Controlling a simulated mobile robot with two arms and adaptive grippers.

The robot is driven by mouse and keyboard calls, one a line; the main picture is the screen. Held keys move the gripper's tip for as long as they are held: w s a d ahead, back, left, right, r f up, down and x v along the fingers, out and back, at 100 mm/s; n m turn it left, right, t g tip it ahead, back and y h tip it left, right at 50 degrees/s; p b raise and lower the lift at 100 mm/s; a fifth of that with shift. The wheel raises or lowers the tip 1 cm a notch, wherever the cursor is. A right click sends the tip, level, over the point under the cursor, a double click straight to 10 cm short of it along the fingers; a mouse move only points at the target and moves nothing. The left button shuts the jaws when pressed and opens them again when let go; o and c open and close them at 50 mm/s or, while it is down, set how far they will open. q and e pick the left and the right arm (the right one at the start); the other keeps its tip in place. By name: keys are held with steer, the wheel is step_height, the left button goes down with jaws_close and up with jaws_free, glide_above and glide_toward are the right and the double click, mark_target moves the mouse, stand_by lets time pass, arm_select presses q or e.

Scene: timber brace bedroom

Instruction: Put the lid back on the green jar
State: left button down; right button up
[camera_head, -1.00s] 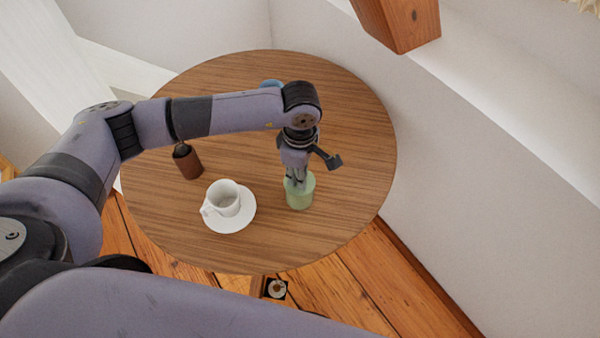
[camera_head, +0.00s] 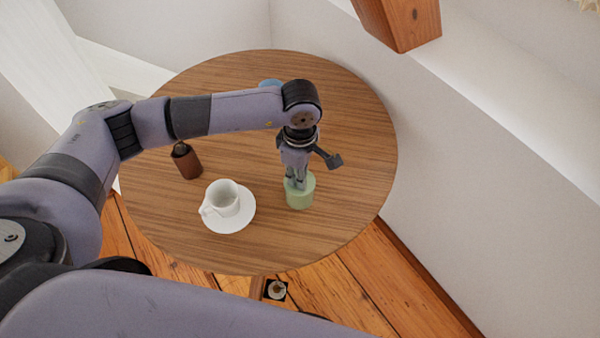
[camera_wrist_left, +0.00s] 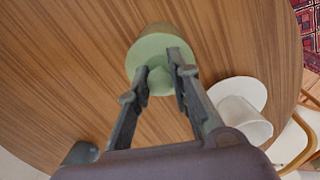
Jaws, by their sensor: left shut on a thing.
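The green jar (camera_head: 300,198) stands upright on the round wooden table, right of the cup. Its pale green lid (camera_wrist_left: 146,51) has a round knob and shows in the left wrist view over the jar's top, with the jar's darker side (camera_wrist_left: 160,31) beyond it. My left gripper (camera_head: 297,184) points down at the jar; its fingers (camera_wrist_left: 163,76) are shut on the lid's knob. The lid looks level and at the jar's mouth, but I cannot tell whether it is fully seated. My right gripper is not in view.
A white cup (camera_head: 223,198) on a saucer (camera_head: 242,219) stands left of the jar. A brown bottle (camera_head: 188,164) stands farther left, near my arm. A blue thing (camera_head: 270,83) is partly hidden behind my arm. The table (camera_head: 345,200) is bare right of the jar.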

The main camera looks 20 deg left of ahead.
arm_select(q)
steer(key=shift+b, duration=0.4)
stand_by(0.6)
stand_by(0.3)
steer(key=c, duration=1.4)
jaws_free()
steer(key=shift+o, duration=0.4)
steer(key=o, duration=0.4)
steer(key=shift+r, duration=0.1)
steer(key=shift+r+p, duration=1.55)
steer(key=shift+r, duration=1.85)
